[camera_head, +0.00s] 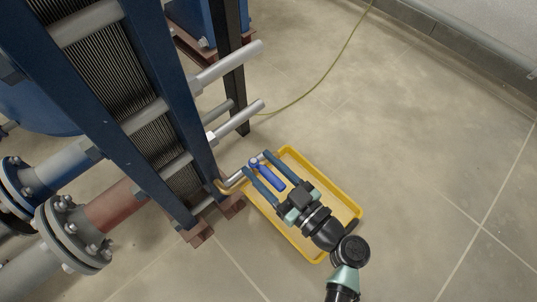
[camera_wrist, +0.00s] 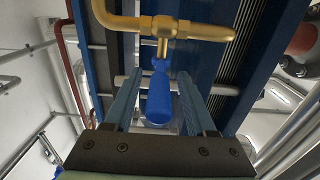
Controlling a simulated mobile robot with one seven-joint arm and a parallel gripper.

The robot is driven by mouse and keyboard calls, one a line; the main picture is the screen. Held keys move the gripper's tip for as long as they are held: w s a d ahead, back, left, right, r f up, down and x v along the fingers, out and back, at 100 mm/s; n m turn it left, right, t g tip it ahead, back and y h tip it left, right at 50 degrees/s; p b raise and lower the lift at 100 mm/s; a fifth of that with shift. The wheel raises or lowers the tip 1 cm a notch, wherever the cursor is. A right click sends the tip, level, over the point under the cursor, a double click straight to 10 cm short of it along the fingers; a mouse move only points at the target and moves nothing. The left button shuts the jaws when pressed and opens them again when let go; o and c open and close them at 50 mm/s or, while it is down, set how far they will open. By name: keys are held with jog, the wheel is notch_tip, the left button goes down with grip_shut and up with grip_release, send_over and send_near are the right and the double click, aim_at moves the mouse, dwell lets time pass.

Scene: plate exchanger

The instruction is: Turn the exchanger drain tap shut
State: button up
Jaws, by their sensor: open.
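The drain tap (camera_wrist: 165,27) is a brass pipe fitting with a blue lever handle (camera_wrist: 160,95). In the wrist view the handle hangs down from the fitting, between the two fingers of my gripper (camera_wrist: 159,78). A gap shows on each side of the handle, so the fingers are open and not clamped on it. In the head view my gripper (camera_head: 258,163) reaches toward the foot of the exchanger (camera_head: 190,110), with the blue handle (camera_head: 269,178) between its fingers. The fitting is partly hidden there by the fingers.
A yellow tray (camera_head: 334,184) lies on the floor under my gripper. Large flanged pipes (camera_head: 65,235) stand to the left. Grey rods (camera_head: 235,123) stick out from the exchanger above the tap. A thin green hose (camera_head: 322,80) runs across the floor. The floor to the right is clear.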

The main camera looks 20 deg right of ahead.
jog(key=b+v, duration=0.1)
jog(key=v, duration=1.2)
